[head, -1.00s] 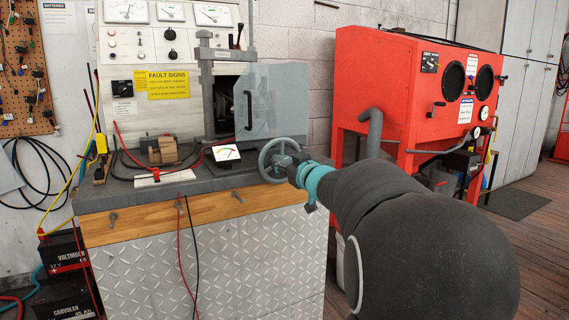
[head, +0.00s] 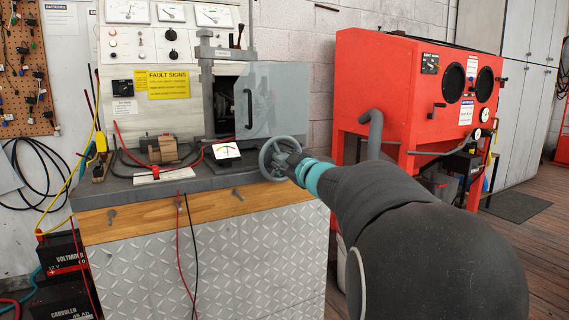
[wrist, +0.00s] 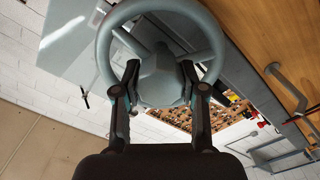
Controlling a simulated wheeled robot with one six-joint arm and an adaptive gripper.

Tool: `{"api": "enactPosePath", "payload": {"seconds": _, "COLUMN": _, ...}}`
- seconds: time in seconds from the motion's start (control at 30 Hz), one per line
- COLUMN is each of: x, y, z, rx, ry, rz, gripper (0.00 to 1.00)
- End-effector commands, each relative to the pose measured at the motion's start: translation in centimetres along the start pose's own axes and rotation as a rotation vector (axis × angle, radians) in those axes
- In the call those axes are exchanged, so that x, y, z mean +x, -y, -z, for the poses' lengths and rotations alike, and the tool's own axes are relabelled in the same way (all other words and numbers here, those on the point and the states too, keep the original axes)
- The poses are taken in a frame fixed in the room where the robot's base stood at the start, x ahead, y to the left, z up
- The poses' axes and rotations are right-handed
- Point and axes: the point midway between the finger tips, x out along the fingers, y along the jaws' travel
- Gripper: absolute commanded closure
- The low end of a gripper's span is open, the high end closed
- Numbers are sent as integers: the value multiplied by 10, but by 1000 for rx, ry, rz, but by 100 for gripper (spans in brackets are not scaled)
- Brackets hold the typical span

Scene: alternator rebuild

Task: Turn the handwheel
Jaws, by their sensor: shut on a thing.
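In the wrist view the wheel's round rim (wrist: 103,50) and spokes fill the upper middle. There my gripper (wrist: 159,75) has one dark finger on each side of the central hub (wrist: 160,80), shut on it inside the rim.
Red and black leads hang down the bench front (head: 150,260). A red blasting cabinet (head: 390,80) with a grey pipe (head: 375,135) stands close behind my arm.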

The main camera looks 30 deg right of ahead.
Motion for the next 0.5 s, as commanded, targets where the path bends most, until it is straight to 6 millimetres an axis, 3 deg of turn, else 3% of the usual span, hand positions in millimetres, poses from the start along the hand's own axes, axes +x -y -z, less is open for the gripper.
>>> {"api": "enactPosePath", "payload": {"seconds": 0.43, "x": 0, "y": 0, "z": 1, "rx": -13, "ry": -2, "rz": 0, "gripper": 93}}
{"api": "enactPosePath", "payload": {"seconds": 0.47, "x": 0, "y": 0, "z": 1, "rx": -13, "ry": -2, "rz": 0, "gripper": 56}}
{"api": "enactPosePath", "payload": {"seconds": 0.5, "x": 0, "y": 0, "z": 1, "rx": -13, "ry": -2, "rz": 0, "gripper": 46}}
